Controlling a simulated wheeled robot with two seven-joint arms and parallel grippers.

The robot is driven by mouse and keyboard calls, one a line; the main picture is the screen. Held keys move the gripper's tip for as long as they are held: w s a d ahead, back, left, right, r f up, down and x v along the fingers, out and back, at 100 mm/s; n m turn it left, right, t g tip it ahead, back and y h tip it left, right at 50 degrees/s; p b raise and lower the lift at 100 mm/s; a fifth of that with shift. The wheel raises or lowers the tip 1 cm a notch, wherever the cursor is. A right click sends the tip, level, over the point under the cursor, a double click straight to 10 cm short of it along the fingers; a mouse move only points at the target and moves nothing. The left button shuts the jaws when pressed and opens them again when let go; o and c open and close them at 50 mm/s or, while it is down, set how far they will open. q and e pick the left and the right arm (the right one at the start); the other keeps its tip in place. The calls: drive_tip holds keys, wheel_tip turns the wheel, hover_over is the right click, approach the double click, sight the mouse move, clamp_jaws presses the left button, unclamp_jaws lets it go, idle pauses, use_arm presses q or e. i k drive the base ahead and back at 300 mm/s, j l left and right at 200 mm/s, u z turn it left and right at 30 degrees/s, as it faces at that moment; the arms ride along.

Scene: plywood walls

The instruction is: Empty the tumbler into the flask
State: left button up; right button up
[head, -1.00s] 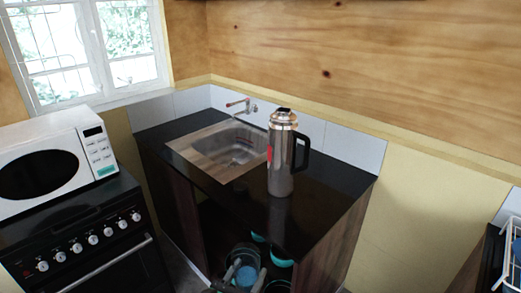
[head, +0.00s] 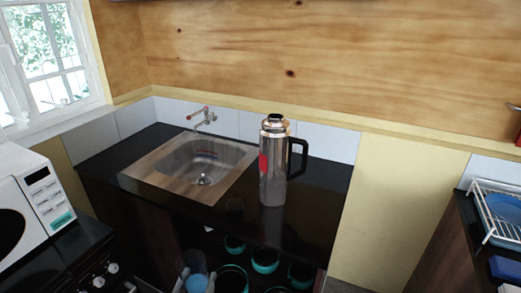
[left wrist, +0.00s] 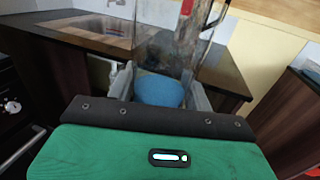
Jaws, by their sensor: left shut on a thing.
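The flask (head: 273,165) is a steel jug with a black handle on its right and a red patch. It stands upright on the black counter, right of the sink. The clear tumbler (head: 195,266), with blue stuff (left wrist: 160,92) at its bottom, shows at the lower edge of the head view, below and left of the flask. In the left wrist view my left gripper (left wrist: 161,86) is shut on the tumbler, and the flask shows through and behind it (left wrist: 178,40). The tumbler looks about upright. My right gripper is not in view.
The sink (head: 201,163) and its tap (head: 203,116) lie left of the flask. Several dark bowls with teal insides (head: 265,262) sit below the counter. A white microwave (head: 36,200) is at left. A dish rack (head: 492,205) is at far right.

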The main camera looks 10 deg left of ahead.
sight(276, 141)
drive_tip(key=i+j, duration=0.35)
drive_tip(key=i+j+z, duration=0.15)
drive_tip(key=i+j, duration=0.2)
drive_tip(key=i, duration=0.6)
